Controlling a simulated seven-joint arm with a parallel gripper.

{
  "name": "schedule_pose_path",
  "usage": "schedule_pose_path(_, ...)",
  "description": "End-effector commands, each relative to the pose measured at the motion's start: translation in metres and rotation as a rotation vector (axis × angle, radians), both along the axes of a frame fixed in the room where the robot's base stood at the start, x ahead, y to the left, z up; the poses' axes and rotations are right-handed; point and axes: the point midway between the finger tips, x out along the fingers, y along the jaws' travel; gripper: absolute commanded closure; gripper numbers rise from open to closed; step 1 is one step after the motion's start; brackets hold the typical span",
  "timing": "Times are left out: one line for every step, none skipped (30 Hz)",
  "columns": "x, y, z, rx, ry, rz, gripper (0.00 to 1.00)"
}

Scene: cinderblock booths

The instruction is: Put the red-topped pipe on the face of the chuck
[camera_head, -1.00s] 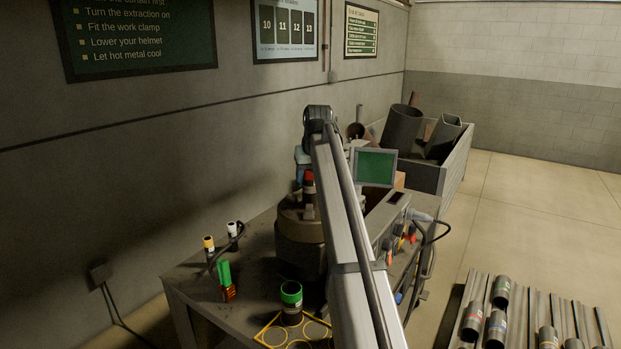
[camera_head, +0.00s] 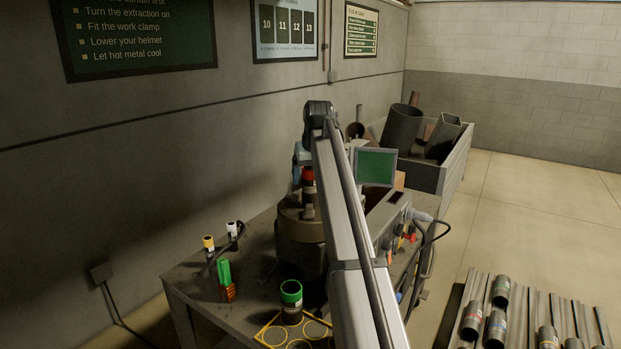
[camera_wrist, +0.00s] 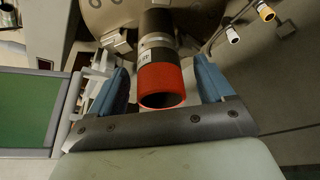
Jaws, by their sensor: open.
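The red-topped pipe (camera_head: 309,186) is a dark tube with a red band at its upper end. It stands upright on the face of the round brown chuck (camera_head: 292,222) on the bench. In the wrist view the pipe's red end (camera_wrist: 168,85) faces me, with a pale label below the red and the chuck (camera_wrist: 105,22) behind it. My gripper (camera_wrist: 160,68) is open, with one blue finger on each side of the pipe and gaps visible between. My arm hides part of the chuck's right side in the head view.
A green-topped pipe (camera_head: 291,302) stands on yellow-ringed marks at the bench front. A green-and-orange item (camera_head: 226,282) and two small capped cylinders stand left. A green-screened monitor (camera_head: 375,167) is right of my arm. More pipes lie on a rack (camera_head: 548,318) at lower right.

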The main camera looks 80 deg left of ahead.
Motion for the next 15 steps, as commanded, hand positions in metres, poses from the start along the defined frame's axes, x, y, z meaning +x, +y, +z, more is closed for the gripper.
schedule_pose_path(0.000,-0.003,0.008,0.001,0.000,0.000,0.19)
schedule_pose_path(0.000,-0.005,0.013,0.002,0.000,0.000,0.19)
schedule_pose_path(0.001,-0.008,0.020,0.003,0.000,0.000,0.19)
schedule_pose_path(0.001,-0.010,0.025,0.003,0.000,0.000,0.19)
schedule_pose_path(0.001,-0.012,0.030,0.003,0.000,0.000,0.19)
schedule_pose_path(0.001,-0.015,0.037,0.002,0.000,0.000,0.19)
schedule_pose_path(0.001,-0.017,0.043,0.002,0.000,0.000,0.19)
schedule_pose_path(0.001,-0.019,0.048,0.003,0.000,0.000,0.19)
schedule_pose_path(0.001,-0.022,0.055,0.003,0.000,0.000,0.19)
schedule_pose_path(0.001,-0.024,0.060,0.003,0.000,0.000,0.19)
schedule_pose_path(0.002,-0.026,0.064,0.002,0.000,0.000,0.19)
schedule_pose_path(0.002,-0.029,0.070,0.002,0.000,0.000,0.19)
schedule_pose_path(0.002,-0.030,0.075,0.002,0.000,0.000,0.19)
schedule_pose_path(0.002,-0.032,0.079,0.003,0.000,0.000,0.19)
schedule_pose_path(0.002,-0.034,0.084,0.003,0.000,0.000,0.19)
